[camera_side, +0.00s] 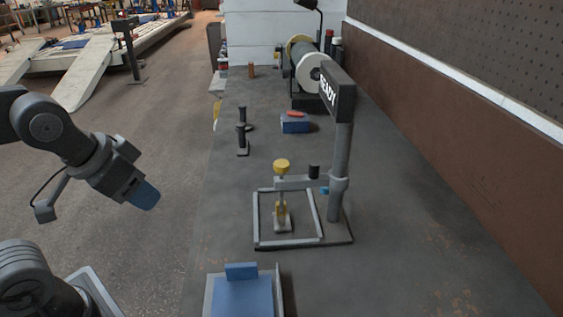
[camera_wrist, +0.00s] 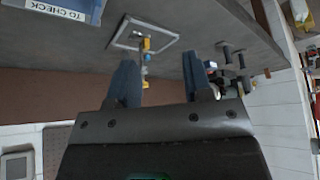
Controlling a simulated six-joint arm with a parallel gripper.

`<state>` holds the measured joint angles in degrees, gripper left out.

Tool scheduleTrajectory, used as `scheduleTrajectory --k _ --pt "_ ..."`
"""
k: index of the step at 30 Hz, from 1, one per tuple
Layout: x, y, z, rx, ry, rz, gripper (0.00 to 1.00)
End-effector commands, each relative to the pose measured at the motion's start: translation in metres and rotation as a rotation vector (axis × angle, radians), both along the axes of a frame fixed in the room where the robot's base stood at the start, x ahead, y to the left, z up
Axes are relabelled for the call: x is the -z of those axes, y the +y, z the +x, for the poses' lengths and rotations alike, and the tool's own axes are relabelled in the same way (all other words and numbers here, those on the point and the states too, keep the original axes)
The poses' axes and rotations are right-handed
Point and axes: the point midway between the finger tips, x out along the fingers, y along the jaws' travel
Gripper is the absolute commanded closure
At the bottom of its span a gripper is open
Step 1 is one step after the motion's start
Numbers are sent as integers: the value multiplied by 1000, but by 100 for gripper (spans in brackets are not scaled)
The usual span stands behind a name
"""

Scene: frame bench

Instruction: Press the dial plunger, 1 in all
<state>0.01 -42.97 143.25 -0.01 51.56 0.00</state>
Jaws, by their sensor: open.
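My gripper (camera_side: 145,196) is left of the bench edge, well apart from the plunger. In the wrist view my gripper (camera_wrist: 161,88) shows two blue fingers spread apart with nothing held. The yellow part (camera_wrist: 146,45) shows beyond and between them.
A dark sign reading READY (camera_side: 339,92) tops the post. A blue tray (camera_side: 240,298) lies at the front; the wrist view shows its TO CHECK label (camera_wrist: 57,11). A brown wall (camera_side: 460,150) bounds the right.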

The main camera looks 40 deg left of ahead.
Motion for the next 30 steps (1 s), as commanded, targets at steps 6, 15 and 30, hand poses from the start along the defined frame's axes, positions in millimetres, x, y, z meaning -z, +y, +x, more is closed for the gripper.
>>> scheduleTrajectory --k 6,15,30 --pt "0 0 0 0 0 0 76" --pt "0 0 0 0 0 0 100" --pt "0 0 0 0 0 0 100"
